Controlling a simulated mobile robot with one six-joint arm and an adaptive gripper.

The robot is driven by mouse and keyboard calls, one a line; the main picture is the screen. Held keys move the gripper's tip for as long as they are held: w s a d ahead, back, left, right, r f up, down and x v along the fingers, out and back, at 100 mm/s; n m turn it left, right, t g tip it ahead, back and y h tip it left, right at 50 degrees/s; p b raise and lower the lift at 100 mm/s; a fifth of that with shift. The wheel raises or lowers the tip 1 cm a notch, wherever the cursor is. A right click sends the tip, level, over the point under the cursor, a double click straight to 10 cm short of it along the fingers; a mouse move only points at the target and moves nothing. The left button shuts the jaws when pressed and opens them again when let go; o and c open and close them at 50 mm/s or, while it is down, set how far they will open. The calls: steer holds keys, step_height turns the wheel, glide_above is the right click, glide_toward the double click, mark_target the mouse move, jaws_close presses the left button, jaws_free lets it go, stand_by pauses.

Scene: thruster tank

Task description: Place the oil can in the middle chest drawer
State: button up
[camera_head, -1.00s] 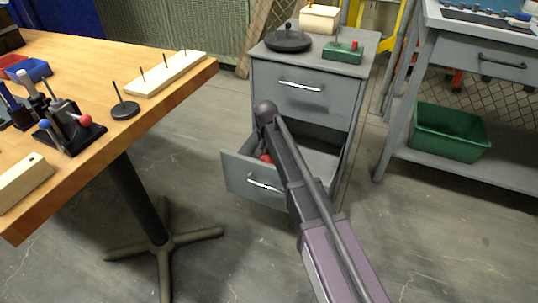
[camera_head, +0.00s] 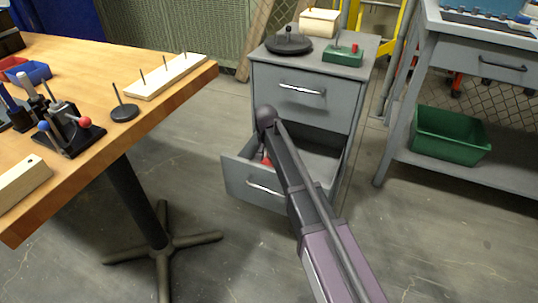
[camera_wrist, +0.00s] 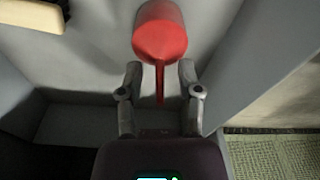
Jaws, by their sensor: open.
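The red oil can (camera_wrist: 160,32) is inside the open drawer, with its narrow spout pointing down the wrist view. My gripper (camera_wrist: 160,69) is open, with one finger on each side of the spout and a gap to it. The can looks free of the fingers. In the head view only a small red part (camera_head: 266,161) shows in the drawer beside my arm; my gripper is hidden there. The open drawer (camera_head: 240,178) is below a shut drawer (camera_head: 288,100) of the grey chest. Whether a further drawer lies below cannot be told.
The chest top holds a dark round base (camera_head: 288,46), a green block (camera_head: 343,56) and a cream box (camera_head: 319,22). A wooden table (camera_head: 170,105) stands left, a grey workbench with a green bin (camera_head: 450,137) right. A cream piece (camera_wrist: 32,14) shows in the wrist view.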

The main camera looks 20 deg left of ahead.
mark_target(268, 162)
steer(key=shift+r, duration=0.1)
step_height(268, 162, up, 12)
steer(key=s+p, duration=0.1)
steer(key=p, duration=1.1)
steer(key=shift+s, duration=0.2)
steer(key=shift+d, duration=0.2)
stand_by(0.7)
steer(key=s+d, duration=0.5)
steer(key=d, duration=0.9)
steer(key=s+d+m+g, duration=0.1)
steer(key=s+d, duration=0.4)
steer(key=d, duration=1)
steer(key=s+d, duration=0.5)
steer(key=d, duration=0.9)
steer(key=shift+s+d, duration=0.3)
steer(key=shift+s, duration=0.05)
